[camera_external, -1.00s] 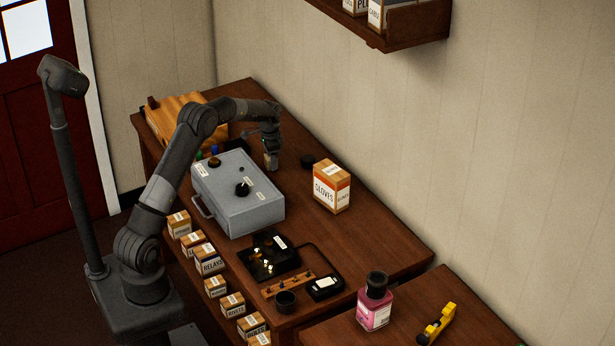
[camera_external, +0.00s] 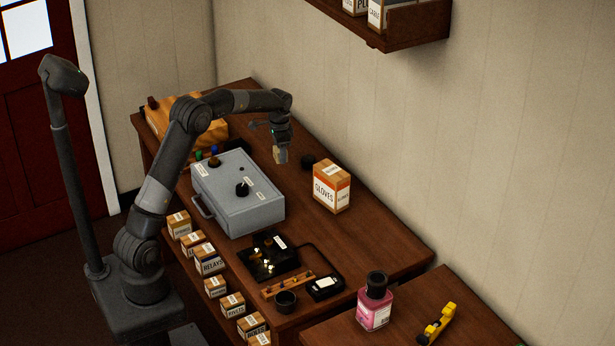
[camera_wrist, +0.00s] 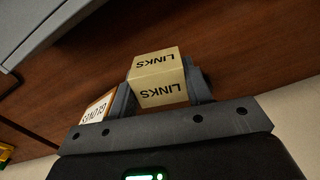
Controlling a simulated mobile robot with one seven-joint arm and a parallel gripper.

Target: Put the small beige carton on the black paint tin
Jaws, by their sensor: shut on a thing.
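The small beige carton (camera_wrist: 158,78), with LINKS printed on two faces, is between the fingers of my gripper (camera_wrist: 163,92) in the wrist view. My gripper is shut on it. In the external view the carton (camera_external: 278,155) hangs at the gripper (camera_external: 281,157), seemingly above the bench top. A low, round black thing, apparently the black paint tin (camera_external: 308,160), stands just to the right of the carton on the bench, close to the wall. The tin does not show clearly in the wrist view.
A GLOVES box (camera_external: 332,187) stands right of the tin; it also shows in the wrist view (camera_wrist: 96,108). A grey metal case (camera_external: 238,200) with knobs lies left of the gripper. Small cartons (camera_external: 209,260) line the bench's front side. A wall shelf (camera_external: 405,25) is overhead.

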